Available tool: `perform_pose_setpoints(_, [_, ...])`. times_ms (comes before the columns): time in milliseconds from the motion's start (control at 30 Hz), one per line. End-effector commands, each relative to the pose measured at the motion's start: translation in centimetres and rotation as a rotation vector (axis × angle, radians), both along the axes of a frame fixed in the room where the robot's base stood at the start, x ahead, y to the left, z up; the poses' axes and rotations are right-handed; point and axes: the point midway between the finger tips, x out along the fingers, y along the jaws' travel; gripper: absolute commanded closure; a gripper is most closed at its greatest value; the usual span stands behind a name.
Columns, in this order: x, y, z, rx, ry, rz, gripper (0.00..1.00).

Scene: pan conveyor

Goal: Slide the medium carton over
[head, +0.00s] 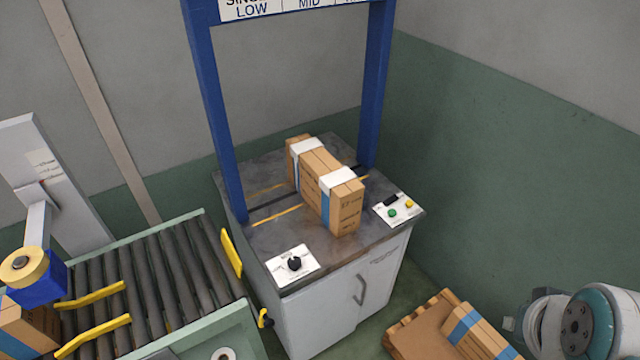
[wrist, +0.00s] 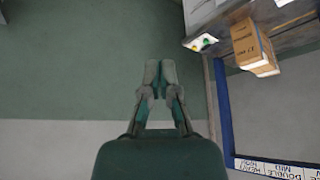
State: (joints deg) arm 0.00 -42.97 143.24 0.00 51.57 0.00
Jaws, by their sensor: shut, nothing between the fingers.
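A brown carton (head: 345,214) with a blue stripe and two white patches on top stands on the dark machine top (head: 275,240), under a blue frame. It also shows at the upper right of the wrist view (wrist: 251,48). Other cartons are a brown one (head: 478,338) at the lower right and one (head: 22,330) at the lower left; no label names the medium one. My gripper (wrist: 160,68) is shut and empty, apart from the carton and to its left in the wrist view. Its fingers do not show in the head view.
The blue frame (head: 212,110) rises on both sides of the machine top. A dial panel (head: 280,268) and a button panel (head: 408,208) sit near its front. A roller conveyor (head: 150,275) with yellow guides lies left. A pallet (head: 410,325) is at lower right.

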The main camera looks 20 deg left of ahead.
Motion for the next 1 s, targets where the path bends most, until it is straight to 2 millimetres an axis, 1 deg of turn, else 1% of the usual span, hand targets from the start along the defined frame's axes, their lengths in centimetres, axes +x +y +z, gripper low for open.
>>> perform_pose_setpoints(467, [0.0,0.0,0.0,0.0,0.0,0.0,1.0])
perform_pose_setpoints(567, [0.9,-0.1,-0.1,-0.001,-0.011,-0.013,1.0])
perform_pose_setpoints(667, [3.5,-0.4,-0.4,-0.002,-0.048,-0.05,1.0])
perform_pose_setpoints(767, [7.2,-0.6,-1.1,0.005,-0.11,-0.095,1.0])
perform_pose_setpoints(800, [8.8,-0.6,-1.4,0.01,-0.137,-0.11,1.0])
perform_pose_setpoints(867, [11.0,-0.6,-1.9,0.023,-0.176,-0.129,1.0])
perform_pose_setpoints(1000, [15.8,0.0,-3.4,0.069,-0.264,-0.159,1.0])
